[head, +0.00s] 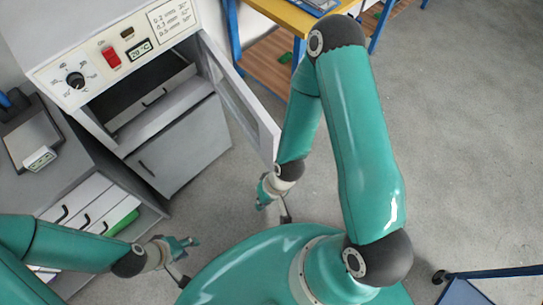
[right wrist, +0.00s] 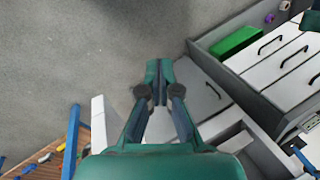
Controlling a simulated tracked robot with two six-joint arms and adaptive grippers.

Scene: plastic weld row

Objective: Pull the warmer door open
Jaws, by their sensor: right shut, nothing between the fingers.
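The warmer is a light grey cabinet with a control panel (head: 115,58) carrying a red switch, a black dial and a small display. Its door (head: 238,100) is swung well open, standing out from the right side of the dark opening (head: 135,92). My right gripper (head: 263,190) is shut and empty, just beyond the door's free lower end in the head view; I cannot tell if the arm touches the door. Its closed fingers show in the right wrist view (right wrist: 157,68) over the floor. My left gripper (head: 190,242) is low near the drawers, its finger opening unclear.
A grey bench with white drawers (head: 85,205) stands left of the warmer, with a green box (head: 123,222) beside them. A yellow table (head: 290,14) with blue legs stands behind. The floor to the right is mostly clear; a blue wheeled cart (head: 490,275) is at the lower right.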

